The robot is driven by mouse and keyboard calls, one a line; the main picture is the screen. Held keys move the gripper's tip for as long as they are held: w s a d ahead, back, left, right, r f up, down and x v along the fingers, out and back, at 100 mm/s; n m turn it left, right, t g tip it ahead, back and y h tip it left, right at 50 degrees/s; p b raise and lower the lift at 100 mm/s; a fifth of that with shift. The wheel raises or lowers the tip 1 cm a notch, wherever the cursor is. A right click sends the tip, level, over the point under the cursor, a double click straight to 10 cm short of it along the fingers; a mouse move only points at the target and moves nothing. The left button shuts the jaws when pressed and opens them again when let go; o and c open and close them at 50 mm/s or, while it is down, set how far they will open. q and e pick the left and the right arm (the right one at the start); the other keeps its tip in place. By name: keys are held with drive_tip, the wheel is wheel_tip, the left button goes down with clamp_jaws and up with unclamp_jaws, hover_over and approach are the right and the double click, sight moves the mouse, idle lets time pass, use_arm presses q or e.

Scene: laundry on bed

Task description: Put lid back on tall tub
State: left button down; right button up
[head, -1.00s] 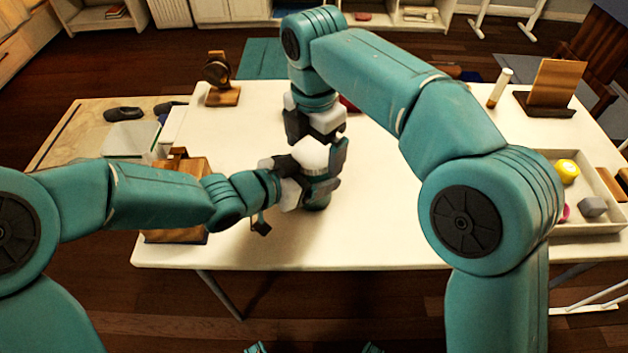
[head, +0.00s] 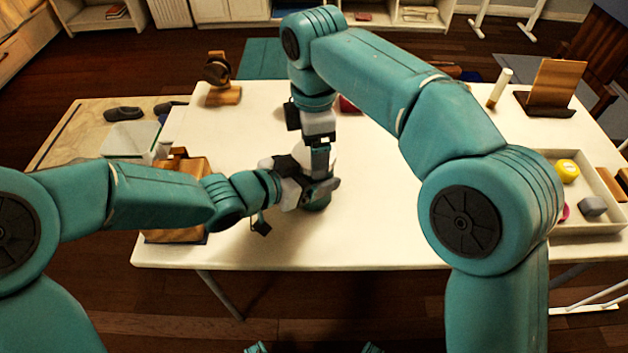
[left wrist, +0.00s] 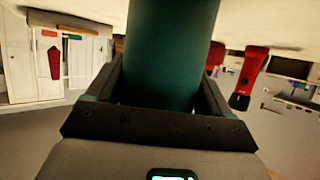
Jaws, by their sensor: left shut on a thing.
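The tall tub is a dark teal cylinder. Its lower part (head: 318,204) shows in the head view near the middle of the table, and its wall (left wrist: 172,50) fills the space between my fingers in the left wrist view. My left gripper (head: 318,188) is shut on the tub from the left. A rounded white piece, seemingly the lid (head: 331,158), shows at the top of the tub, mostly hidden by my right gripper (head: 320,172). My right gripper points down over the tub, with one finger in front of the white piece. Whether it grips the piece is hidden.
The white table (head: 420,240) is clear in front and right of the tub. A wooden block (head: 180,168) stands at left, and a tray (head: 590,228) with small items lies at right. A red object (left wrist: 248,78) shows in the left wrist view.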

drive_tip(key=o, duration=1)
drive_tip(key=shift+r, duration=2.3)
